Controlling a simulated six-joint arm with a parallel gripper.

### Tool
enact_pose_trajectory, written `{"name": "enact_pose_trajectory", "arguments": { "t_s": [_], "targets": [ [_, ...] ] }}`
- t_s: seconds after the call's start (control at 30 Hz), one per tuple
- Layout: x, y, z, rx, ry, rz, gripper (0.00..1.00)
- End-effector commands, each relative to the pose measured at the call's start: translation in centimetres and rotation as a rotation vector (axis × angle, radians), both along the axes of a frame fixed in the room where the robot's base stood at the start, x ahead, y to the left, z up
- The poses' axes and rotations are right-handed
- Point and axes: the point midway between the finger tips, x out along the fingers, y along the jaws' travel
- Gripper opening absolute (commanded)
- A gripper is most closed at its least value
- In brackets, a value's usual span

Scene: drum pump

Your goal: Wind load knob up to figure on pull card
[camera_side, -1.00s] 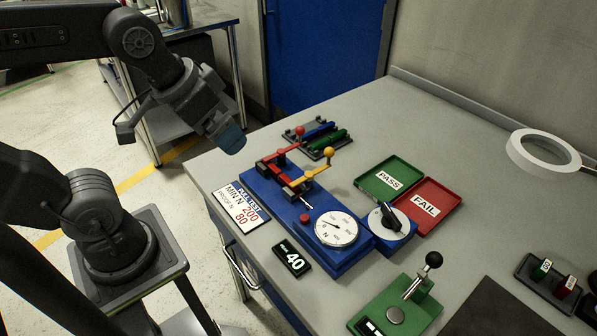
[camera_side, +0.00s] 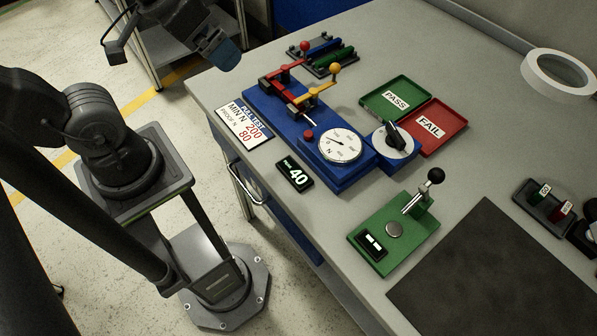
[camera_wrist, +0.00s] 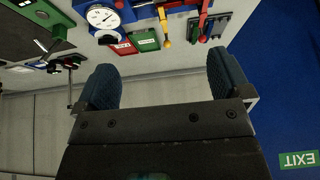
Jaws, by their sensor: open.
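The black load knob (camera_side: 394,133) sits on a white dial plate on a small blue block, right of the blue tester (camera_side: 340,178). The tester carries a white round gauge (camera_side: 340,145) marked N; its exact reading is too small to tell. The white pull card (camera_side: 243,121) lies left of the tester and reads PULL TEST, MIN N 200, PROOF N 80. A black display (camera_side: 295,173) shows 40. My gripper (camera_side: 224,50) is open and empty, beyond the bench's left edge, well away from the knob. Its two blue fingers stand wide apart in the wrist view (camera_wrist: 162,82).
Red (camera_side: 280,74) and yellow (camera_side: 313,96) levers rise from the tester. Green PASS (camera_side: 396,95) and red FAIL (camera_side: 431,127) trays lie beyond the knob. A green press (camera_side: 393,230) with an upright black-ball handle stands nearer. A tape roll (camera_side: 558,75) lies far right.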

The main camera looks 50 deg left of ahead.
Motion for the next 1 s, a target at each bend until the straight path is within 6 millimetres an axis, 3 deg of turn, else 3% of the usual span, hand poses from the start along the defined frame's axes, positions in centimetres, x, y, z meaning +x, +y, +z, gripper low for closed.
{"name": "enact_pose_trajectory", "arguments": {
  "t_s": [0.33, 0.47, 0.57, 0.77, 1.0],
  "targets": [
    [0.1, 0.0, 0.1, 0.0, 0.001, -0.001, 0.96],
    [1.2, -0.4, 0.8, 0.0, 0.022, -0.016, 0.96],
    [3.3, -1.2, 2.0, -0.001, 0.062, -0.045, 0.96],
    [9.6, -4.2, 3.8, 0.005, 0.167, -0.121, 0.96],
    [17.1, -9.4, 2.7, 0.025, 0.293, -0.211, 0.96]
  ]
}}
